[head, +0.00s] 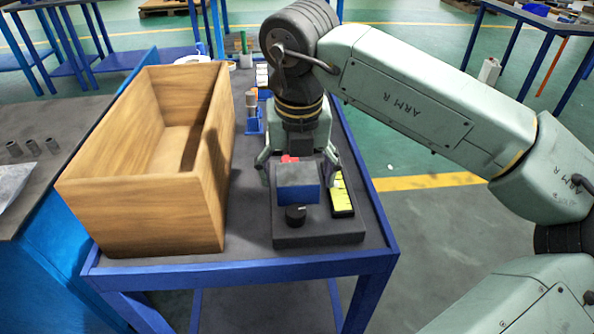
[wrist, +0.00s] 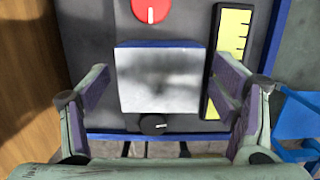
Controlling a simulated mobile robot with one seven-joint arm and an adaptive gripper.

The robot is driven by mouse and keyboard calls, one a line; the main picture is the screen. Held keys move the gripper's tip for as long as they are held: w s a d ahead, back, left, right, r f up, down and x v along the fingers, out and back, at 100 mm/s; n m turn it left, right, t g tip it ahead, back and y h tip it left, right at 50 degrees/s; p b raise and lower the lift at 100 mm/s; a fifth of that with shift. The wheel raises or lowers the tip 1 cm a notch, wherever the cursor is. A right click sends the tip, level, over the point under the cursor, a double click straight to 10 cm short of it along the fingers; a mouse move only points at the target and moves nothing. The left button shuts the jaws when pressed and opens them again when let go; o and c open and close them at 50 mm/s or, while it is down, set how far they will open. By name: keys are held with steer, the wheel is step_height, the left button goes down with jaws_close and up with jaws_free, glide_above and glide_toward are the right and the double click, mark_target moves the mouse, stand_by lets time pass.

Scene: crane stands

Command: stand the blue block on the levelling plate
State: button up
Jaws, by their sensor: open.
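The blue block (head: 297,195) stands upright on a dark grey base (head: 325,235), which I take for the levelling plate. In the wrist view the block (wrist: 160,82) shows a pale grey top face and a blue edge. My gripper (head: 297,176) points down over the block. Its fingers are open, one on the left and one on the right of the block. In the wrist view gaps show between the fingers (wrist: 163,84) and the block's sides. The block's underside is hidden.
A black dial (head: 295,215) sits in front of the block, a red knob (wrist: 151,8) behind it. A yellow scale (head: 341,195) lies close on the right. A tall wooden box (head: 150,215) stands on the left. Small items (head: 252,108) stand behind the gripper.

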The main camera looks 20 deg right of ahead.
mark_target(299, 181)
step_height(299, 181, up, 12)
steer(key=s+p, duration=0.1)
steer(key=p, duration=0.6)
steer(key=shift+s+a, duration=0.25)
steer(key=shift+s, duration=0.15)
